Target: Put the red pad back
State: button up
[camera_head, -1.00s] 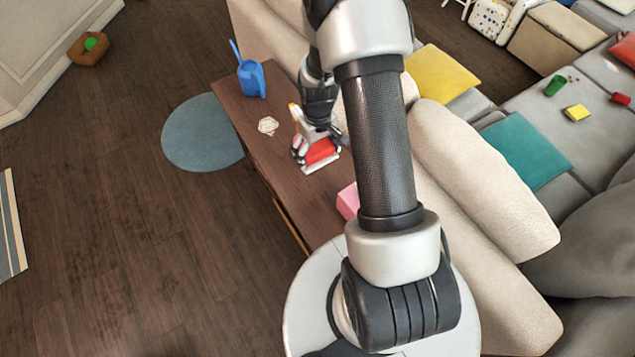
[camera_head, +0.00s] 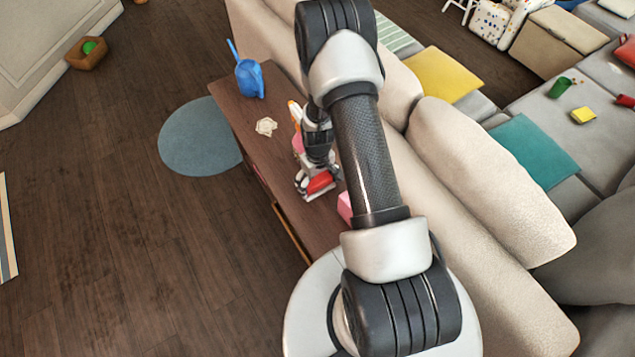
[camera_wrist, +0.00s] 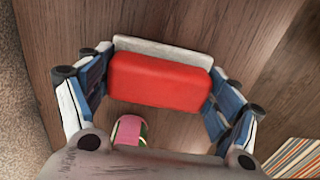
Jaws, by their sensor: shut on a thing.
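The red pad (camera_wrist: 160,80) is a red block with a pale, whitish slab along its far side. In the wrist view it lies between the two fingers of my gripper (camera_wrist: 158,88), which are shut on its short ends. In the head view the red pad (camera_head: 320,182) shows under my gripper (camera_head: 316,180), low over or on the dark wooden table (camera_head: 235,105). I cannot tell whether it touches the wood. My gripper hides part of it.
A pink block (camera_head: 345,207) stands close to the right of the pad. An orange-tipped item (camera_head: 295,110), a cream flat piece (camera_head: 266,126) and a blue watering can (camera_head: 249,78) are farther along the table. The sofa back (camera_head: 455,205) borders its right side.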

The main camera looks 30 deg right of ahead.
jog(key=shift+r, duration=0.1)
jog(key=o, duration=0.6)
jog(key=shift+f, duration=0.25)
jog(key=o, duration=0.4)
jog(key=shift+r, duration=0.1)
jog(key=shift+o, duration=0.2)
jog(key=shift+r, duration=0.1)
